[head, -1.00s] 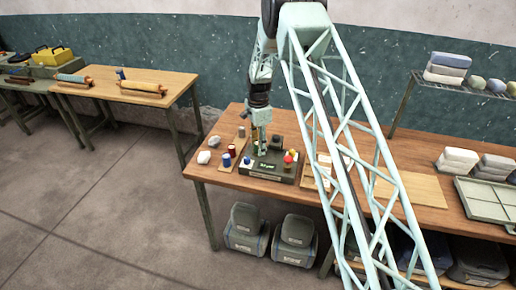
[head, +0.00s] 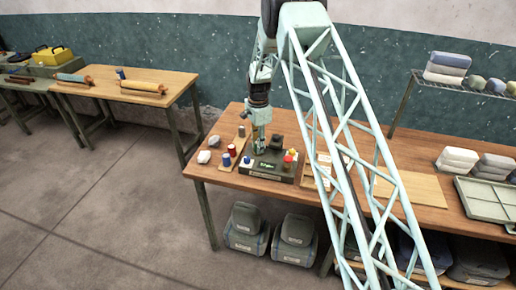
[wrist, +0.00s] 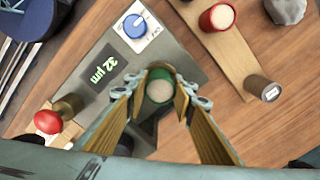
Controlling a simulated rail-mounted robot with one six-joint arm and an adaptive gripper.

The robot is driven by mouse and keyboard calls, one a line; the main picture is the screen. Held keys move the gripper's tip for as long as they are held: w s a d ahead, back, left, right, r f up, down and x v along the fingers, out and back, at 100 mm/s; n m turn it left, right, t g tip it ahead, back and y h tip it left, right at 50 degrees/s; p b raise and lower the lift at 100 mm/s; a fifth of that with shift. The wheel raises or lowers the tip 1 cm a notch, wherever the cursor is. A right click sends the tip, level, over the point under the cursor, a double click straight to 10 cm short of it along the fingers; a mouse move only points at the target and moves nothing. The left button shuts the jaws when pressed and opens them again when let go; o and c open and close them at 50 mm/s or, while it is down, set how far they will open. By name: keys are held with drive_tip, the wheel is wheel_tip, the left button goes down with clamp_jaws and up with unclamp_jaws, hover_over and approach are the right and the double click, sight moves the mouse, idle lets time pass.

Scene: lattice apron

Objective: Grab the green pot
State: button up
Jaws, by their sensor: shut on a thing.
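The green pot (wrist: 160,88) sits between the two fingers in the wrist view, its round pale top facing the camera. My gripper (wrist: 161,97) is shut on it, one finger at each side. In the head view my gripper (head: 258,146) is over the rear left part of a dark gauge block (head: 268,177), and the pot is mostly hidden. In the wrist view the pot appears over the edge of the gauge block (wrist: 180,62). I cannot tell whether it touches the block.

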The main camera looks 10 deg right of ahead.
drive_tip(key=shift+r, duration=0.1)
drive_tip(key=shift+r+b, duration=0.35)
drive_tip(key=shift+r, duration=1.35)
drive_tip(key=s+d+r+b, duration=0.1)
drive_tip(key=s+b, duration=0.1)
drive_tip(key=s, duration=1.4)
drive_tip(key=shift+d+r, duration=0.2)
drive_tip(key=shift+d, duration=0.1)
